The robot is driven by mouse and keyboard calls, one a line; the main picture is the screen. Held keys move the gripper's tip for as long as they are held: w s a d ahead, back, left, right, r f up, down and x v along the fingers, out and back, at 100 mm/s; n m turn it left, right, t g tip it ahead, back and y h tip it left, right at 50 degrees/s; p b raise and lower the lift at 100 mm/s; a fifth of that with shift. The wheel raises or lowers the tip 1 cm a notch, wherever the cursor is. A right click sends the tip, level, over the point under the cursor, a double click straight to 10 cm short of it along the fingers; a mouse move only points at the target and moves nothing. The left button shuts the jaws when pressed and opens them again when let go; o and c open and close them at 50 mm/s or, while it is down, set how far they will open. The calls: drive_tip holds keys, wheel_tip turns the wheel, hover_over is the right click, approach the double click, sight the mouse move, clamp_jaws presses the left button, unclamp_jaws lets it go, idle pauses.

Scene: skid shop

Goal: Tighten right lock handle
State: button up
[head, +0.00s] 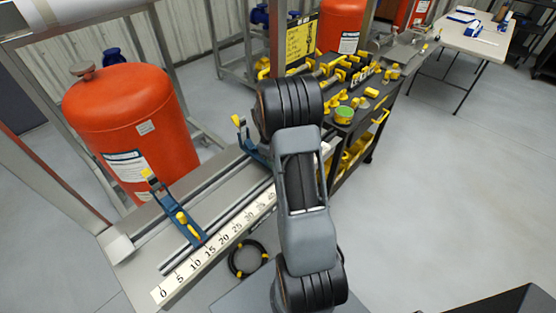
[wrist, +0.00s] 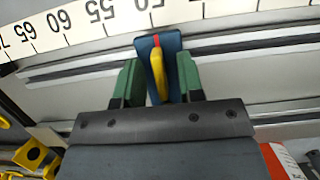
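The right lock handle (wrist: 157,72) is a yellow lever on a blue block (wrist: 173,42), seen between my fingers in the wrist view. A small red mark shows just beyond its far end. My gripper (wrist: 158,80) has green fingers, one on each side of the handle. Gaps show between the fingers and the yellow lever, so it is open around it. In the head view, the right blue stop (head: 243,133) is partly hidden behind my arm, and its handle and my gripper are hidden. The left blue stop (head: 176,213) with its yellow handle stands near the 10–15 marks.
A white number scale (head: 215,243) runs along the rail's front edge; it also shows in the wrist view (wrist: 85,22). Orange tanks (head: 130,120) stand behind the rail. A black cart (head: 365,120) with yellow items is at the right. Open floor lies further right.

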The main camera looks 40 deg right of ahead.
drive_tip(key=shift+r+p, duration=2.75)
drive_tip(key=shift+r, duration=0.8)
drive_tip(key=m, duration=0.1)
drive_tip(key=m+y, duration=0.1)
drive_tip(key=m, duration=0.1)
drive_tip(key=shift+r+p, duration=0.25)
drive_tip(key=shift+p, duration=0.1)
drive_tip(key=m+y, duration=0.1)
drive_tip(key=m, duration=0.3)
drive_tip(key=shift+r, duration=0.1)
